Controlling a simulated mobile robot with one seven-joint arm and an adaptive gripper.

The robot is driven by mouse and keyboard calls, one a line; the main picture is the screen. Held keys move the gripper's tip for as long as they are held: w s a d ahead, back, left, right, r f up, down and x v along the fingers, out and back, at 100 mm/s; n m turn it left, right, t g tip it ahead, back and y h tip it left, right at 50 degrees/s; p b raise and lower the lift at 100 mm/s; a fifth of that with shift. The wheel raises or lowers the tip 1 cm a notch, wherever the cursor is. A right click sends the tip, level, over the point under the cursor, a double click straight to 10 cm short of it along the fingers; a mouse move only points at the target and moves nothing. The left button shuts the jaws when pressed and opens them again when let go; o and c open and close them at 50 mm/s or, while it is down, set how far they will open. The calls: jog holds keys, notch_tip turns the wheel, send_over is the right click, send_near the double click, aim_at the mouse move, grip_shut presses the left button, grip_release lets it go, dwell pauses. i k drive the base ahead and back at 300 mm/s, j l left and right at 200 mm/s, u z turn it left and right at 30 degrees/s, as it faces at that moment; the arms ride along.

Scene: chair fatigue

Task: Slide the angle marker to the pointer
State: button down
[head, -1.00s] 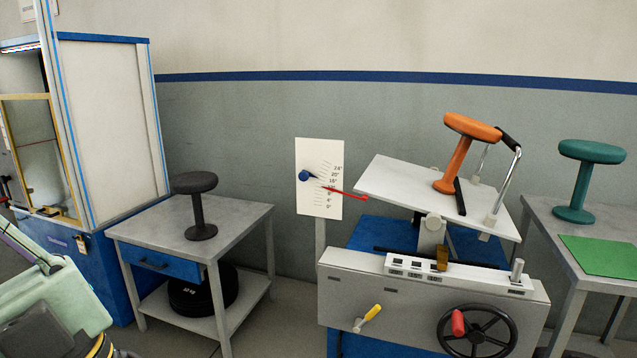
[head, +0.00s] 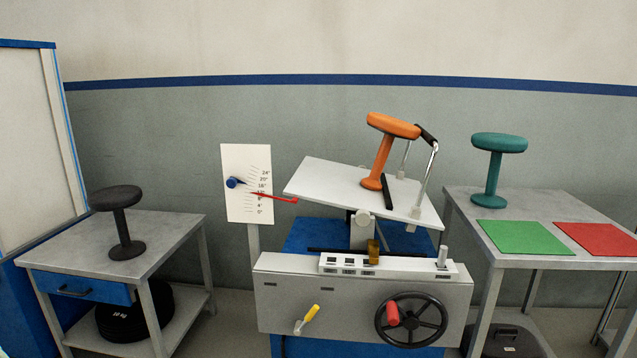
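A white angle scale board (head: 246,184) stands on a post left of the test machine, with degree marks on its right side. A red pointer (head: 275,198) reaches from the board toward the tilted white platform (head: 325,180). A blue knob (head: 232,183) sits at the board's left edge, above the level of the pointer's tip. A small brass-coloured block (head: 373,252) sits on the white labelled strip (head: 343,264) on top of the machine; I cannot tell which of these is the angle marker. My gripper is not in view.
An orange stool (head: 380,150) stands on the tilted platform beside a metal bar. A yellow-handled lever (head: 311,313) and a black handwheel (head: 411,320) stick out in front. Side tables hold a black stool (head: 121,215) and a teal stool (head: 494,170).

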aim_at(232, 182)
jog(key=i+j, duration=0.25)
jog(key=i, duration=0.2)
jog(key=i+j, duration=0.3)
jog(key=i, duration=0.2)
